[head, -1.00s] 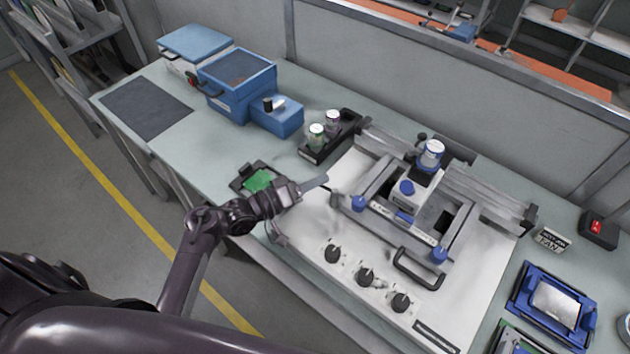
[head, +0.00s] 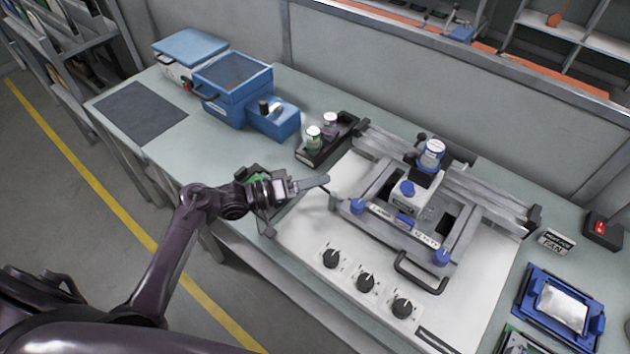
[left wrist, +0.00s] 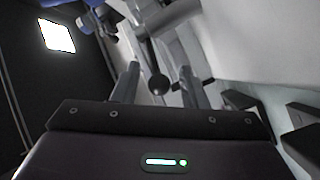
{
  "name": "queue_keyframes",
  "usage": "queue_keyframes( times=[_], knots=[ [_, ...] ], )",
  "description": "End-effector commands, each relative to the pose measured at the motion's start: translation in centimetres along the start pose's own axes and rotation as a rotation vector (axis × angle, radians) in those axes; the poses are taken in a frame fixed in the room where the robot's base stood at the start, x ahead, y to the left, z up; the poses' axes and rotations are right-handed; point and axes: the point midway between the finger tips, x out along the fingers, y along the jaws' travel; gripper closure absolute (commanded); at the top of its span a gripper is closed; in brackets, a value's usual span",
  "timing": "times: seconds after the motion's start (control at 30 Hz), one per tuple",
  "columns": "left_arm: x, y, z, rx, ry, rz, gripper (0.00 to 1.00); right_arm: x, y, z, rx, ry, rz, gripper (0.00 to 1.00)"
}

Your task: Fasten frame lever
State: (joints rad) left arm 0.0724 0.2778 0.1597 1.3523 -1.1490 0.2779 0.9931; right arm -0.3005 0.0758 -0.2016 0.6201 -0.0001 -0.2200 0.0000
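The printer-like machine (head: 290,238) has a grey frame (head: 462,240) with blue knobs on its upper side. My left gripper (head: 312,186) is at the left side of this frame, low over the white machine top. In the left wrist view its two fingers (left wrist: 158,72) stand apart. A dark round lever knob (left wrist: 159,84) on a thin shaft shows in the gap between them, with space visible on both sides. In the head view the lever is mostly hidden by the gripper. My right gripper is not in view.
A black tray with jars (head: 328,140) stands behind the gripper. Black dials (head: 365,282) and a handle (head: 420,272) are on the machine's front. Blue boxes (head: 232,90) stand at the back left.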

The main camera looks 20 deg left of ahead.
Motion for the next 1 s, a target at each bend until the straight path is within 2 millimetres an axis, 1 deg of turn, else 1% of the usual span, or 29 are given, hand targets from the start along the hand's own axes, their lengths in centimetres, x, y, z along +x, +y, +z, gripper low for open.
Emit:
queue_keyframes(
  times=[0.27, 0.37, 0.6, 0.7, 0.83, 1.0],
  knots=[
    [-0.2, -0.1, 0.0, 0.000, 0.001, -0.001, 0.61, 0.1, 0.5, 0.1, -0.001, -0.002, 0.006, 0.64],
    [-1.3, -0.2, 0.1, 0.001, 0.000, -0.002, 0.61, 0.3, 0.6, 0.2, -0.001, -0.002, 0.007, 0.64],
    [-5.4, -0.2, 0.2, 0.001, -0.002, -0.003, 0.61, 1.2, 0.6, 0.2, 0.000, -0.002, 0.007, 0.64],
    [-6.7, -0.2, 0.1, 0.000, 0.000, -0.003, 0.61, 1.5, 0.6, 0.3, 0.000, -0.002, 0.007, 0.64],
    [-7.6, -0.1, 0.1, 0.001, 0.000, 0.000, 0.61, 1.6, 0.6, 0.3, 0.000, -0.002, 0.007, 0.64],
    [-7.8, 0.0, 0.0, 0.000, 0.000, 0.001, 0.61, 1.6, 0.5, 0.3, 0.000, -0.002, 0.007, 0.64]
  ],
)
